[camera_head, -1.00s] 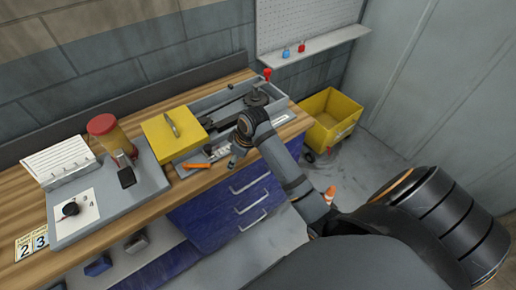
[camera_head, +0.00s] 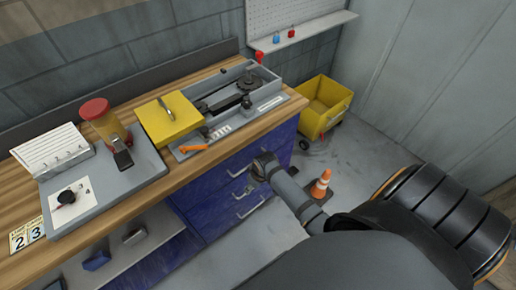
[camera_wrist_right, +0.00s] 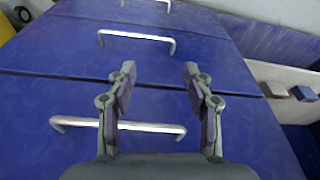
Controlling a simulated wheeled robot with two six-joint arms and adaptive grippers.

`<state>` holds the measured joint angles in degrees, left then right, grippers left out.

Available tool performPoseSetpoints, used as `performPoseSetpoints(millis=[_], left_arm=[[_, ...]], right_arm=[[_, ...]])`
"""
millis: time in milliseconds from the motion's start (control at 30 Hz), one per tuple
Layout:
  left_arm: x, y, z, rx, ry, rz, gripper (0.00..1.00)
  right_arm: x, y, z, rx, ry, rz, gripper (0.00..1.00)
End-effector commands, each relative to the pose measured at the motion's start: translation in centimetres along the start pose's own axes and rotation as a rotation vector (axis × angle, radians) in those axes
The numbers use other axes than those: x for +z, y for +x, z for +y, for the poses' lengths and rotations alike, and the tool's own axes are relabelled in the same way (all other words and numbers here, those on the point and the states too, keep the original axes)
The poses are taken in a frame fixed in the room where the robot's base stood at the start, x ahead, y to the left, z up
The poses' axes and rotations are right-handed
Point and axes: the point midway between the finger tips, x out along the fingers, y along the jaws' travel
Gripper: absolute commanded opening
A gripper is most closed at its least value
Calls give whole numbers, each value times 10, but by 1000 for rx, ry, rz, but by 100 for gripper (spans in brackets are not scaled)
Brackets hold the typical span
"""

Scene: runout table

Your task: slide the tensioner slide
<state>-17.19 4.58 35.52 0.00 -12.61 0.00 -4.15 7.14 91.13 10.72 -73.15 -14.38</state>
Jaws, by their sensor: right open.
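A grey tray-like fixture (camera_head: 283,96) stands at the back right of the wooden bench in the head view. It holds dark mechanical parts (camera_head: 226,103), a round dark part (camera_head: 250,83) and a red knob (camera_head: 259,56). I cannot tell which of these is the tensioner slide. My right gripper (camera_head: 240,182) is in front of the blue drawers, off the bench's front edge and apart from the fixture. In the right wrist view my right gripper (camera_wrist_right: 160,95) is open and empty, its fingers over the drawer fronts with silver handles (camera_wrist_right: 137,38). My left gripper is not in view.
A yellow block (camera_head: 171,122), an orange-handled tool (camera_head: 194,148) and a grey panel with a red-lidded jar (camera_head: 97,110) share the bench. A yellow cart (camera_head: 325,105) and a traffic cone (camera_head: 321,185) stand on the floor at right.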

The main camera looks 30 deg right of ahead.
Motion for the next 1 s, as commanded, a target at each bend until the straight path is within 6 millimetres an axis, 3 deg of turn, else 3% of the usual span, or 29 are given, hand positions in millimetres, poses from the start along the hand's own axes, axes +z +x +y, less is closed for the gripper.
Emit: performPoseSetpoints(millis=[200,567,667,767,1000], left_arm=[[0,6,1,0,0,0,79],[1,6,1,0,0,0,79],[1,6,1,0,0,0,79],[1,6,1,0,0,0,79],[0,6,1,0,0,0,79]], right_arm=[[16,25,1,8,22,-10,52],[20,30,2,11,27,-11,52],[23,33,2,11,30,-15,42],[48,57,2,22,55,-35,39],[160,135,-4,71,135,-87,39]])
